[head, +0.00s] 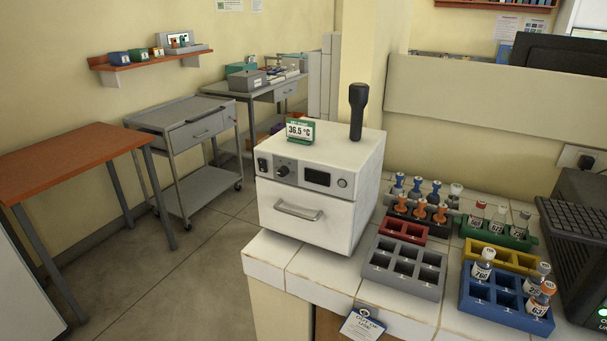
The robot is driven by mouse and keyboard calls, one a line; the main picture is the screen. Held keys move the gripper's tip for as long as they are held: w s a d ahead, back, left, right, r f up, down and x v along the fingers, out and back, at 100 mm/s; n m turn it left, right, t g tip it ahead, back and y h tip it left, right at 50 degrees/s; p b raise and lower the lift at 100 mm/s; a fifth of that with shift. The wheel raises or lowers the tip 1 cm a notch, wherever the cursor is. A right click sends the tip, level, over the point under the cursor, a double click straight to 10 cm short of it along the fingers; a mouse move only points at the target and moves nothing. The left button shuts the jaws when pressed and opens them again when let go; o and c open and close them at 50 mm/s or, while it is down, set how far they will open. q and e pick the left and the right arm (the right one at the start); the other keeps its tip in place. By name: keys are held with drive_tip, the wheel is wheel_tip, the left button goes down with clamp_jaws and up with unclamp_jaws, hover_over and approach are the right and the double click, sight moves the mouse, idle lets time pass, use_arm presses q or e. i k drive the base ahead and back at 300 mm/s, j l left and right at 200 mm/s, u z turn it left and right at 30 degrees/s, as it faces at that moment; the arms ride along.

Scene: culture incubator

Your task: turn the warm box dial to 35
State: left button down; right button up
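The warm box (321,226) is a white box with a front drawer handle (299,212), on the left end of the white tiled bench. On its grey front panel sit a black switch at the left, a small dark dial (282,171), a dark display (317,177) and a round knob or button (342,183). The dial's setting is too small to read. A green-framed sign reading 36.5 °C (300,131) stands on top. Neither of my grippers is in view.
A black upright handle-like object (358,110) stands on the box top. To the right are a grey rack (404,268), a blue rack (506,304) with vials, and green, yellow and red racks. A tag (362,325) hangs at the bench's front edge.

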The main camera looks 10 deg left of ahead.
sight(283, 172)
drive_tip(key=j+u, duration=1)
